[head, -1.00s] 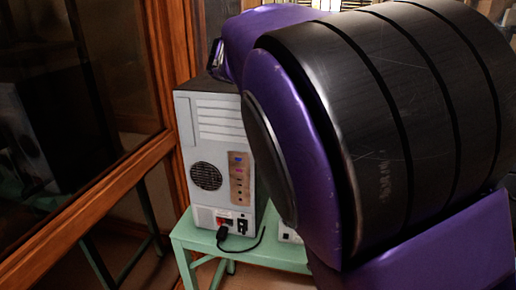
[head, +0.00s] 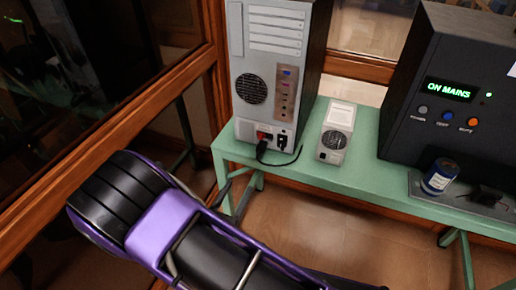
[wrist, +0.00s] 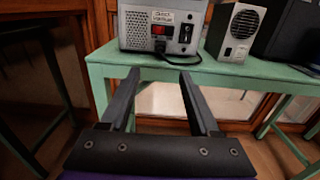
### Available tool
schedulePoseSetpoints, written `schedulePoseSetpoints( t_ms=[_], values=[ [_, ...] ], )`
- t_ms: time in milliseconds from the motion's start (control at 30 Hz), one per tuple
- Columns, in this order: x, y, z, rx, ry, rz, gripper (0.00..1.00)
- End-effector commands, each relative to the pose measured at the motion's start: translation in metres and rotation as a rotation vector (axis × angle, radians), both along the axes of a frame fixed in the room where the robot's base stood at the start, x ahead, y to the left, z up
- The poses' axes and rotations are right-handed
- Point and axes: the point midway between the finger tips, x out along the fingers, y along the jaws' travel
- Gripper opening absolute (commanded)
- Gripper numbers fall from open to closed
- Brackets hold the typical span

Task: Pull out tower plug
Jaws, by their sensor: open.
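The grey computer tower (head: 236,70) stands on the left part of the green bench, its back panel facing me. At its foot, a black plug (head: 262,145) sits just below a small red switch, and a black cord runs from it to the right along the bench. The plug also shows in the wrist view (wrist: 161,46), straight above my fingertips. My gripper (wrist: 160,74) is open and empty, its two dark fingers pointing toward the tower's lower back. The fingertips appear short of the plug. My arm hides some of the floor in the head view.
A small grey box (head: 334,142) with a fan grille stands right of the tower. A dark unit (head: 450,80) with a green "ON MAINS" display is further right, with a blue can (head: 439,176) in front. The green bench (head: 330,182) has a front edge below the plug. Wood-framed glass is at left.

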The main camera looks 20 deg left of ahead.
Motion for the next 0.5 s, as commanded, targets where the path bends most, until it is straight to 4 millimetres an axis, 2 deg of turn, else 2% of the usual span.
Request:
schedulePoseSetpoints(
  t_ms=[167,500],
  values=[
    [0.028,-0.003,0.001,0.003,-0.002,-0.006,0.62],
    [0.103,-0.009,0.001,0.005,-0.002,-0.008,0.62]
  ],
)
